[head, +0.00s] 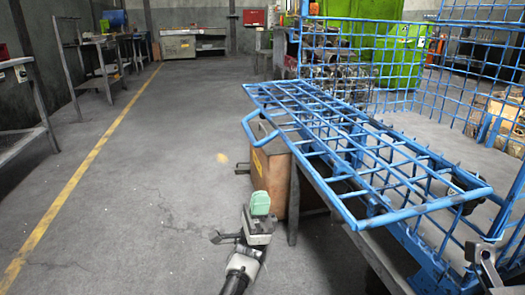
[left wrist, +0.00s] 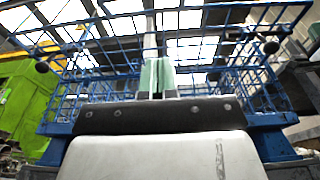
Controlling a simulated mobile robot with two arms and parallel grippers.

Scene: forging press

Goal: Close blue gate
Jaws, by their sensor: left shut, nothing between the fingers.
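The blue gate (head: 345,150) is a wire-mesh panel of the blue cage. It lies folded down, nearly flat, and sticks out toward me, with a looped handle (head: 247,128) on its left edge. My left gripper (head: 261,203), with pale green fingers, is shut and empty. It points up, in front of and below the gate, apart from it. In the left wrist view the shut fingers (left wrist: 155,76) point up, with blue mesh (left wrist: 110,50) behind them. A grey part at the lower right (head: 485,262) may be my right gripper; its fingers cannot be made out.
A brown box (head: 271,175) with a yellow label stands under the gate, close to my left gripper. The cage's upright mesh (head: 385,60) stands behind. Benches (head: 100,70) line the left. The grey floor (head: 150,190) at left is clear.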

